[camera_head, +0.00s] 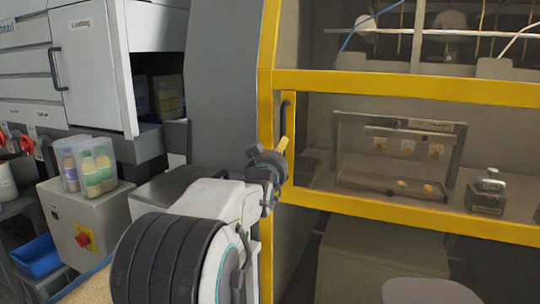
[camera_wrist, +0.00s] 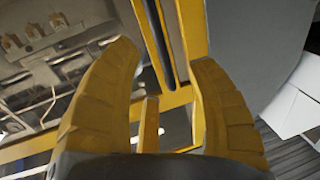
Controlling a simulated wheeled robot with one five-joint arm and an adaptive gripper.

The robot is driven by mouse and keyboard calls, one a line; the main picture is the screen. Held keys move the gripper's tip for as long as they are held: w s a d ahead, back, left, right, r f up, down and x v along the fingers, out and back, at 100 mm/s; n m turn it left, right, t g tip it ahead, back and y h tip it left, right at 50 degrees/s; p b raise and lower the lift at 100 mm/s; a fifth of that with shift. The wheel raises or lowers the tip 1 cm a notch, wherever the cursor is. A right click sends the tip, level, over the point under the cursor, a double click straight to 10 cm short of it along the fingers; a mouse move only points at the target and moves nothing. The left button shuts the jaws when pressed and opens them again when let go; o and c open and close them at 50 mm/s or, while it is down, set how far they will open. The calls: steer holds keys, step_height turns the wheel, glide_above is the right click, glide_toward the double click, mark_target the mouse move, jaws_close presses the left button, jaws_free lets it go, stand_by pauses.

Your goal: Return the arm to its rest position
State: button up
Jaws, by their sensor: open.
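My gripper shows in the wrist view (camera_wrist: 165,70) with its two yellow fingers wide apart and nothing between them. Behind the fingers is the yellow door frame (camera_wrist: 190,30) of the case packer. In the head view my gripper (camera_head: 283,146) is small, partly hidden by my own wrist, and lies in front of the yellow frame (camera_head: 265,110) close to the dark door handle (camera_head: 287,113). I cannot tell whether it touches the handle. The door appears closed, with its clear pane in the yellow frame.
Behind the pane are a panel with yellow parts (camera_head: 402,150) and a small device (camera_head: 487,190). At left stand a white cabinet (camera_head: 90,65), bottles in a clear case (camera_head: 88,167), a grey box with a red button (camera_head: 84,238) and a blue bin (camera_head: 37,257).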

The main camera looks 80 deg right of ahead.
stand_by(0.4)
steer(key=w+a+n+t+y+p, duration=0.2)
steer(key=w+a, duration=0.2)
steer(key=w, duration=0.4)
steer(key=w+a+n+t+y+p, duration=0.1)
steer(key=w+a+n+t+p, duration=0.15)
steer(key=w, duration=0.65)
steer(key=w+a+f+n+t+y+p, duration=0.2)
steer(key=w+a+y, duration=0.1)
steer(key=w+a, duration=0.5)
steer(key=w+a+f+n+t+y+p, duration=0.1)
steer(key=w+a+f+n+t+y, duration=0.3)
steer(key=a, duration=0.7)
steer(key=w+a+g+y+p, duration=0.2)
steer(key=w+a, duration=0.1)
steer(key=a, duration=0.7)
steer(key=s+a+f+n+g+y+p, duration=0.1)
steer(key=s+a+n+g+y+p, duration=0.1)
steer(key=a, duration=0.9)
steer(key=s+a+f+n+g+y+p, duration=0.2)
steer(key=s+a+n, duration=0.4)
steer(key=s+a, duration=0.3)
steer(key=shift+s+a+y+p, duration=0.25)
steer(key=shift+a+y+p, duration=0.55)
steer(key=shift+a+y, duration=0.2)
